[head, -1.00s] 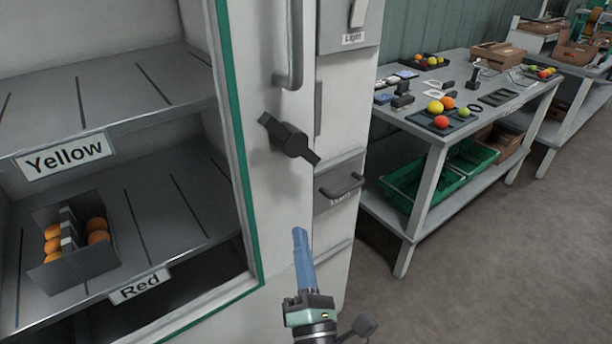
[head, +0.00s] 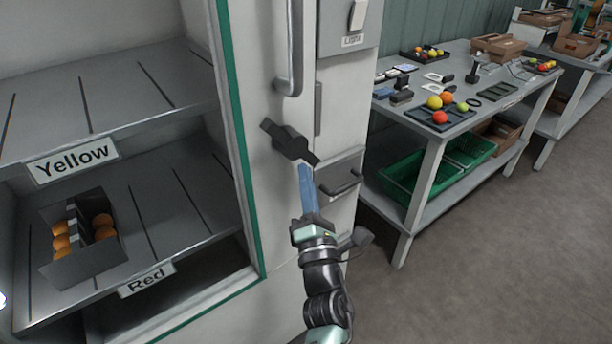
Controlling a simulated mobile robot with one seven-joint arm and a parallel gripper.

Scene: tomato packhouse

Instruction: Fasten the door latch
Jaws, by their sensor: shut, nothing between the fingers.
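The door latch (head: 288,141) is a dark grey turning handle on the white cabinet's front, below the long vertical door handle (head: 292,60). Its bar is tilted, running from upper left to lower right. My gripper (head: 304,168) is shut and empty, with its blue fingers pointing up. The fingertips are at the lower right end of the latch bar in the picture; I cannot tell whether they touch it. The glazed door (head: 240,150) has a green edge and seems to be closed.
Behind the door, shelves labelled Yellow (head: 73,160) and Red (head: 146,280) show, with a box of orange fruit (head: 85,257). A drawer handle (head: 342,184) sits right of my gripper. A light switch (head: 357,15) is above. A worktable (head: 425,130) stands at the right; the floor before it is clear.

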